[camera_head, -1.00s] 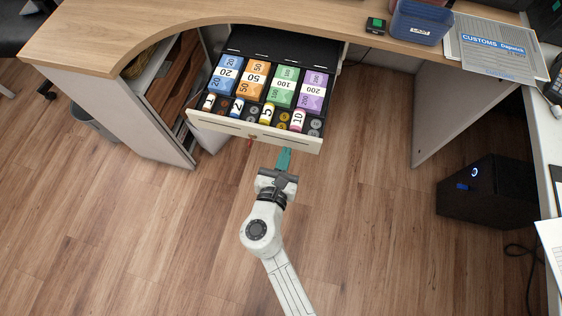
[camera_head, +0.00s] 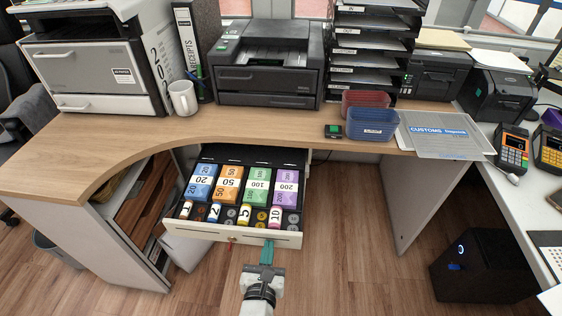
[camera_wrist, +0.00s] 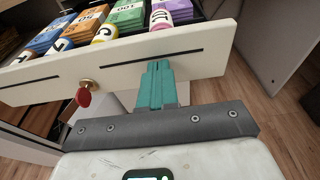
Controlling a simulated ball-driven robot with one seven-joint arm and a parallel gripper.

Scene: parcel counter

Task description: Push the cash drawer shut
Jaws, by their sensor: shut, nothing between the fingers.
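The cash drawer (camera_head: 193,228) is pulled out from under the wooden counter, with banknotes and coin rolls showing inside. Its cream front, with a dark slot and a key with a red head (camera_wrist: 84,97), fills the upper part of the wrist view. My gripper (camera_head: 268,244) is shut and empty, its teal fingers pointing at the drawer front right of the key. In the wrist view the fingertips (camera_wrist: 158,68) overlap the lower part of the front; whether they touch it I cannot tell.
The counter (camera_head: 255,125) above carries a mug (camera_head: 183,98), a printer (camera_head: 266,75), blue tray (camera_head: 371,124) and customs sheet (camera_head: 440,135). A black box (camera_head: 485,262) stands on the floor at right. The floor between is clear.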

